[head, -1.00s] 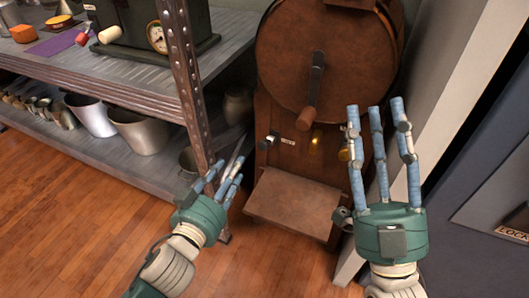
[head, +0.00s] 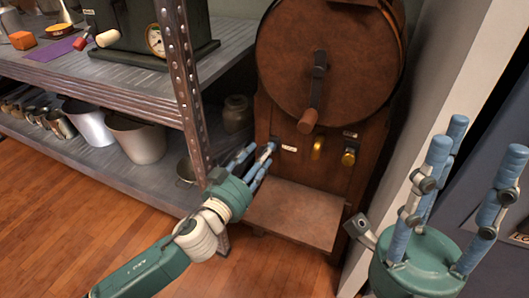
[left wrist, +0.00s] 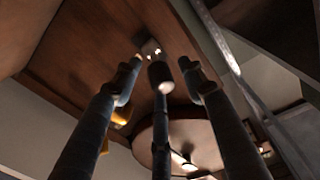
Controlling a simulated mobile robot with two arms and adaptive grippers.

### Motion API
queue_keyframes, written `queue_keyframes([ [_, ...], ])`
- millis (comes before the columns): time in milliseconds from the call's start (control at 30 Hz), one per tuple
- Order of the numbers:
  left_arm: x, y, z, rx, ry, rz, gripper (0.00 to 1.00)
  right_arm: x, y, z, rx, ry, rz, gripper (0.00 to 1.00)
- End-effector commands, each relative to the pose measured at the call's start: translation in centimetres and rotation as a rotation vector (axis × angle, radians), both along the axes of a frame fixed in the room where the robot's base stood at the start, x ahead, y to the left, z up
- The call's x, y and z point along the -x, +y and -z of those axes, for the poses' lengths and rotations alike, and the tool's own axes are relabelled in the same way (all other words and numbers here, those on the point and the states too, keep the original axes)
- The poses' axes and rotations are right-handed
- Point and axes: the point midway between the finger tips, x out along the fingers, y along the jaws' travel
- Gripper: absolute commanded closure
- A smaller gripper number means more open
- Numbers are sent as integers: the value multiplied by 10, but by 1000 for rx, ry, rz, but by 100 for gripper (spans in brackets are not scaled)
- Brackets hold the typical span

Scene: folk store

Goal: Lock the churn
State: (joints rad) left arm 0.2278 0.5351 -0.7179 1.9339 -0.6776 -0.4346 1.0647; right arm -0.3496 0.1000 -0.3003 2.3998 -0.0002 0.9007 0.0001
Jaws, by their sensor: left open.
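The churn is a brown wooden cabinet with a large round drum (head: 290,80) and a crank handle (head: 311,110). Its front panel has a small metal knob (head: 273,140) at the left, beside a white label (head: 289,148). My left gripper (head: 262,160) is open, its fingers pointing at this knob; contact cannot be told. In the left wrist view the knob (left wrist: 151,47) lies just beyond the spread fingertips (left wrist: 157,68). Two brass fittings (head: 317,148) (head: 349,157) sit further right on the panel. My right gripper (head: 468,150) is open and empty, fingers pointing up, right of the churn.
A metal shelf (head: 110,90) with a rusty upright (head: 184,90) stands close left of the churn, holding several pots and a green device (head: 150,25). A ledge (head: 296,215) juts out below the panel. A pale wall edge (head: 440,90) is at the right.

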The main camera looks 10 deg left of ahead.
Motion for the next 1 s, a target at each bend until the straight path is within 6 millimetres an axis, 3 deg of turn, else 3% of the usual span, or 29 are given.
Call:
queue_keyframes([
  [200, -19, -8, 0, 1, -1, 0, 58, 0, 0, 4, 0, 1, 0, 60],
  [533, -21, -9, 0, 1, 2, 0, 58, 0, 0, 4, 0, 1, 0, 60],
  [733, -21, -8, 0, 1, 1, -1, 98, 0, 0, 4, 0, 1, 0, 60],
  [1000, -22, -7, 3, 4, -8, -4, 100, -1, 0, 11, 1, 4, 0, 60],
])
